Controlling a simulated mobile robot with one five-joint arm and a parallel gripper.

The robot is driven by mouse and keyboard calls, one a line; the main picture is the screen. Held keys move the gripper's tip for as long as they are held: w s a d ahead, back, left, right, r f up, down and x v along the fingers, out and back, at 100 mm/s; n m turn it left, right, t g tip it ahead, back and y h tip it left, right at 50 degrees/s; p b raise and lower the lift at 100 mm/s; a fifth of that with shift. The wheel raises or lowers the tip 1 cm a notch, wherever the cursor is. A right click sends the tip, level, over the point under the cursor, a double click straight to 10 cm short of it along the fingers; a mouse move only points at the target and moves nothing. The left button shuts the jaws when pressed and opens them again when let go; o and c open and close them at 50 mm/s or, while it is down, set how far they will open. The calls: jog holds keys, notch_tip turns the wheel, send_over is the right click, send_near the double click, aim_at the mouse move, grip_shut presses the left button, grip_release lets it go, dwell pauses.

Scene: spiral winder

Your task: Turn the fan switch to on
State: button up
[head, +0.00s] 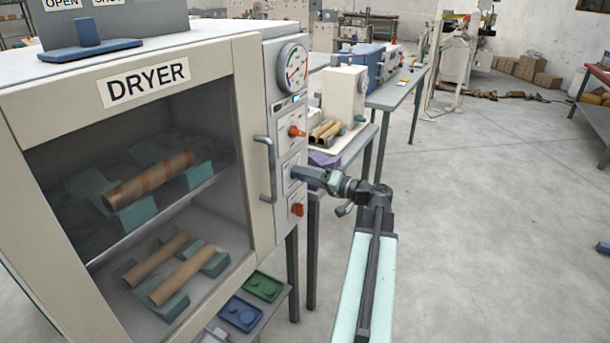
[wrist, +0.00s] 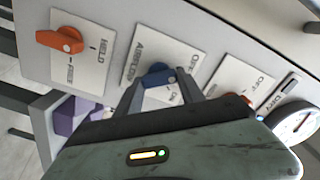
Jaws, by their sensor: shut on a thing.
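The dryer (head: 247,50) stands at the left in the head view, with three switch plates down its right front strip. My gripper (head: 295,173) is at the middle plate and hides its knob there. In the wrist view my gripper (wrist: 160,82) has its two fingers on either side of a blue switch knob (wrist: 157,74), shut on it. The knob sits on a white plate (wrist: 150,45) with an OFF mark and a second, partly hidden mark.
Orange knobs sit above (head: 297,131) and below (head: 297,209) my gripper. A dial (head: 292,67) is higher up. The door handle (head: 268,168) stands out just left of my gripper. Green (head: 263,286) and blue (head: 242,313) trays lie below. Open floor (head: 480,200) is at the right.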

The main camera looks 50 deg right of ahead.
jog(key=m, duration=1.1)
jog(key=shift+s+a+f, duration=0.1)
jog(key=shift+f, duration=0.2)
jog(key=shift+m, duration=1.9)
jog(key=o, duration=1.4)
jog(key=shift+c, duration=0.2)
jog(key=shift+r, duration=0.1)
